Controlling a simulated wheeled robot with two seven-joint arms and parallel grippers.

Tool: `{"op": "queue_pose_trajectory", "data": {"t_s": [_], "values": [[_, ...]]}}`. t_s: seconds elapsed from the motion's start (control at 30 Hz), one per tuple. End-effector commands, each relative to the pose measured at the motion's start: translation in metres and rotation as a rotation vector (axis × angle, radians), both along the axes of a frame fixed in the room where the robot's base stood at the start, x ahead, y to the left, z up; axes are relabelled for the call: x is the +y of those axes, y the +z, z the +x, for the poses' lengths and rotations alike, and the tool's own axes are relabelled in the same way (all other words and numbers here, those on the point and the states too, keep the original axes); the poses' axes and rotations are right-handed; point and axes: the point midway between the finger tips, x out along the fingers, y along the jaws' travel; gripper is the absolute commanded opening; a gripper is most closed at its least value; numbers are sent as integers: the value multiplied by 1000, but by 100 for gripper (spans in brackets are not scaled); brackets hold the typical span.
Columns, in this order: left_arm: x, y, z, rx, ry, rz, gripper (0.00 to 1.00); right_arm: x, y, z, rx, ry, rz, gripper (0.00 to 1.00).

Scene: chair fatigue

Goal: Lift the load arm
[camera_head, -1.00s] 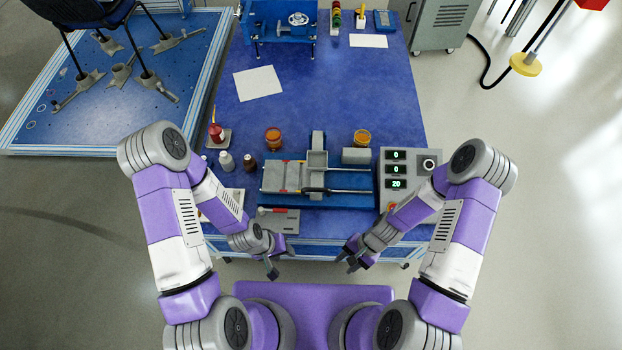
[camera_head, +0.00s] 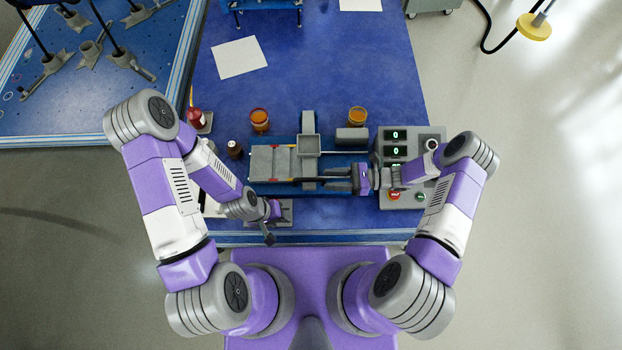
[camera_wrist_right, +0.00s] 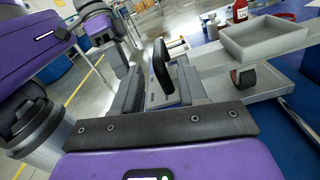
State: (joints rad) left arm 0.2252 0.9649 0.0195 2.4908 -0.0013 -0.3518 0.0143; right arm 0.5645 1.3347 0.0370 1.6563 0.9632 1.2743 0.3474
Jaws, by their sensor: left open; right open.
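The load arm, a grey bar, carries a shallow grey tray (camera_head: 309,146) on the blue bench rig. In the right wrist view the tray (camera_wrist_right: 262,38) is at upper right, and a black curved handle (camera_wrist_right: 161,66) appears between my finger pads. My right gripper (camera_head: 335,179) is open, pointing left at the rig's front; its fingers (camera_wrist_right: 160,92) appear on either side of the handle, contact unclear.
A control box (camera_head: 395,150) with displays and a red button stands right of the rig, beside my right forearm. Amber jars (camera_head: 259,119) and a red bottle (camera_head: 196,118) stand behind and left.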

Motion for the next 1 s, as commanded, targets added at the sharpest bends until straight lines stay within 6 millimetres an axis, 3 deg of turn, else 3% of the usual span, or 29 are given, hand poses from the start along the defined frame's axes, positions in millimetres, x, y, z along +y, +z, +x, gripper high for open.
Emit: {"op": "queue_pose_trajectory", "data": {"t_s": [0.4, 0.8, 1.0], "values": [[0, -7, 0, -1, -1, 0, 43, 61, 1, -1, -2, 4, 1, 42], [0, -8, 0, -1, -1, 0, 43, 70, 1, -1, -2, 2, -2, 42], [0, -8, 0, -1, -1, 0, 43, 70, 1, -1, -2, 2, -2, 12]]}}
